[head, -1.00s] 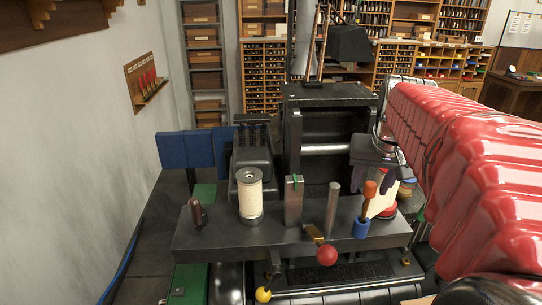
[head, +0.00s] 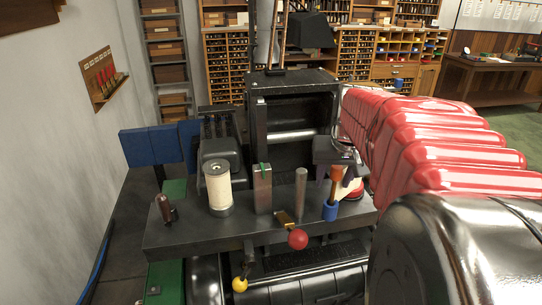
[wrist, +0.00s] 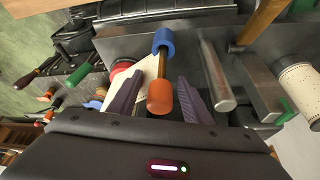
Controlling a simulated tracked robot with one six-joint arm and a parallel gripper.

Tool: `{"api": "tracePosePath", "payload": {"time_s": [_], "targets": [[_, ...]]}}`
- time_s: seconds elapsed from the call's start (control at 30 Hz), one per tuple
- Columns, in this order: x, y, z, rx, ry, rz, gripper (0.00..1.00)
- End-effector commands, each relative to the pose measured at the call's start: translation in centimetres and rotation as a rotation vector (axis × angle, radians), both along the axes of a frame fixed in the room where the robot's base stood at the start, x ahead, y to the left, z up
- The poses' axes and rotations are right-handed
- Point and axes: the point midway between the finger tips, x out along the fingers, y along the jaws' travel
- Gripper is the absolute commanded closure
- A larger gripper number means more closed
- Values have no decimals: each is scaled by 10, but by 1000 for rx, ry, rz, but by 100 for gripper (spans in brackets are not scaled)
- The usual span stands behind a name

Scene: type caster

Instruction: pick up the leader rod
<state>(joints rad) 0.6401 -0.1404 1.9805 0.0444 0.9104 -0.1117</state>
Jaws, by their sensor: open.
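A rod with an orange end (head: 336,172) stands in a blue collar (head: 330,211) at the right end of the dark shelf. The wrist view shows its orange end (wrist: 160,97) pointing toward me and the blue collar (wrist: 164,40) beyond. I take it as the leader rod, though no label shows. My gripper (wrist: 159,82) is open, with one purple finger on each side of it. A gap shows on both sides, so it is not gripped. In the head view my gripper (head: 336,174) is at the rod's upper part.
A bare steel rod (head: 301,191) stands just left of it, close to one finger in the wrist view. Further left are a metal block (head: 262,189) and a cream roll (head: 217,186). A red ball knob (head: 298,239) sticks out below the shelf (head: 185,236).

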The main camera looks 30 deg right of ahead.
Motion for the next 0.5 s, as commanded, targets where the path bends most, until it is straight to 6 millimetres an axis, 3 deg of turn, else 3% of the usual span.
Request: {"api": "tracePosePath", "payload": {"time_s": [0.27, 0.5], "targets": [[0, 0, 0, 0, 0, 0, 55], [0, 0, 0, 0, 0, 0, 72]]}}
